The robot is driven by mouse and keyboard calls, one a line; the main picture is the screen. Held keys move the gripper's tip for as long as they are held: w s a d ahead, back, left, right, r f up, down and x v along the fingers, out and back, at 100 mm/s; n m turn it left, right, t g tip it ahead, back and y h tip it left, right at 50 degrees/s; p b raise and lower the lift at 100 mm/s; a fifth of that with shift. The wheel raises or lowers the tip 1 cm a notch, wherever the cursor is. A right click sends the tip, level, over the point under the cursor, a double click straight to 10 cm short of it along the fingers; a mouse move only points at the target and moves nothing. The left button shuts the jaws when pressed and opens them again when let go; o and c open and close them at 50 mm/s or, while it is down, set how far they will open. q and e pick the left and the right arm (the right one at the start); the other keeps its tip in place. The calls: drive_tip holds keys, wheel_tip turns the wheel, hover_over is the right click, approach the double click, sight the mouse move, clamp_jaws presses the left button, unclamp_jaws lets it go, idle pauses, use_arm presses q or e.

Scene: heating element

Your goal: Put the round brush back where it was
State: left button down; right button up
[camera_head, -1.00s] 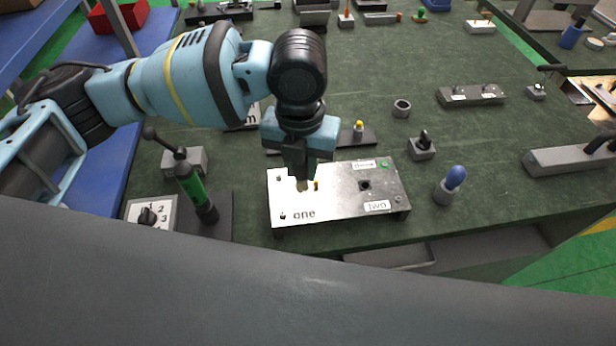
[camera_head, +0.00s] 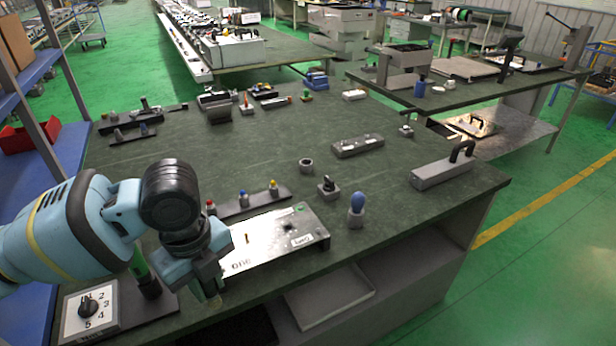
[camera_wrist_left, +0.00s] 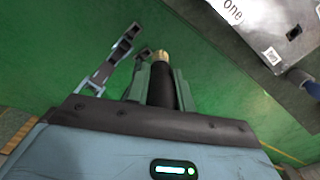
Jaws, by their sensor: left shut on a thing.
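My left gripper (camera_head: 211,292) is in front of the table's near edge, left of the front of the metal plate. In the left wrist view my left gripper (camera_wrist_left: 162,82) is shut on a dark cylinder with a brass-coloured tip, which looks like the round brush (camera_wrist_left: 161,84). In the head view the brush is too small and hidden to make out. The metal plate (camera_head: 272,247) marked "one" and "two" lies at the table's front edge; its "one" corner (camera_wrist_left: 228,22) shows at the upper right in the left wrist view. The right gripper is not in view.
A dial box (camera_head: 88,312) stands at the table's front left, beside a green-handled tool (camera_head: 140,266). A blue-topped peg (camera_head: 357,203) stands right of the plate. A strip with coloured pegs (camera_head: 243,200) lies behind it.

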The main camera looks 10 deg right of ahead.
use_arm(q)
drive_tip(key=shift+w+a+f+n, duration=0.2)
drive_tip(key=shift+a+n, duration=0.25)
drive_tip(key=shift+n, duration=0.65)
drive_tip(key=a+f+n, duration=0.1)
drive_tip(key=a+n, duration=0.4)
drive_tip(key=n, duration=0.8)
drive_tip(key=a+f+n, duration=0.1)
drive_tip(key=a+n, duration=0.3)
drive_tip(key=n, duration=0.9)
drive_tip(key=shift+s+a, duration=0.15)
drive_tip(key=shift+a, duration=0.25)
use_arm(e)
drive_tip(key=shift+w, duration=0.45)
